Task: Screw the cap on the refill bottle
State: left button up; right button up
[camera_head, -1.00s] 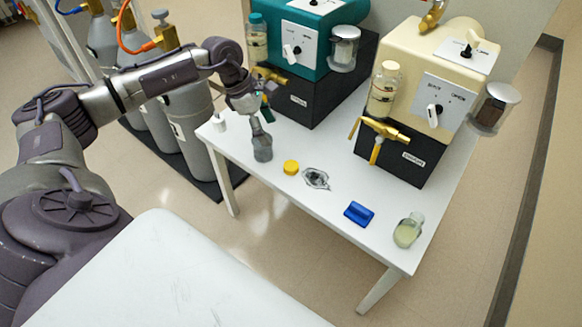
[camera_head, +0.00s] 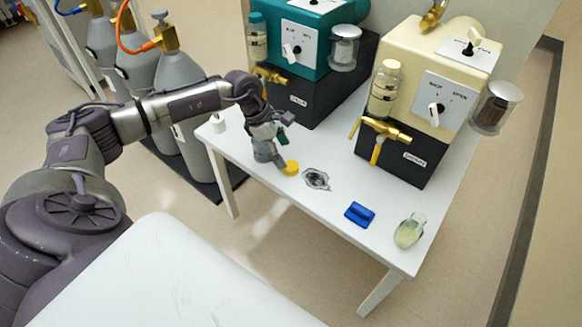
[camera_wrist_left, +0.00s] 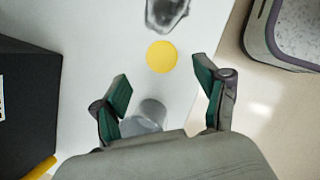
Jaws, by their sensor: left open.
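The yellow cap (camera_head: 291,168) lies flat on the white table, beside my left gripper (camera_head: 275,152). In the left wrist view the cap (camera_wrist_left: 161,57) lies just beyond the open green-padded fingers of the gripper (camera_wrist_left: 162,72). A grey, smooth bottle-like object (camera_wrist_left: 145,115) shows lower down between the fingers, partly hidden by the gripper body. In the head view the arm hides most of it. I cannot tell whether the fingers touch it. A clear flask-like bottle with pale liquid (camera_head: 409,231) stands at the table's front right. My right gripper is not in view.
A crumpled dark-and-silver piece (camera_head: 316,179) lies right of the cap, then a blue block (camera_head: 359,213). A teal machine (camera_head: 300,38) and a cream machine (camera_head: 420,75) stand at the back. A small white item (camera_head: 219,124) sits at the left edge.

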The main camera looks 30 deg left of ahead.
aim_at(291, 166)
pick_arm(q)
jog(key=x, duration=0.4)
jog(key=shift+d+b, duration=0.2)
jog(key=shift+b, duration=0.1)
jog(key=shift+w+d+f, duration=0.1)
jog(key=shift+d+f, duration=0.05)
jog(key=shift+f, duration=0.35)
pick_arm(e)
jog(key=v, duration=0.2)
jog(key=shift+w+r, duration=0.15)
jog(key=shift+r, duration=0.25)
pick_arm(q)
jog(key=c, duration=0.8)
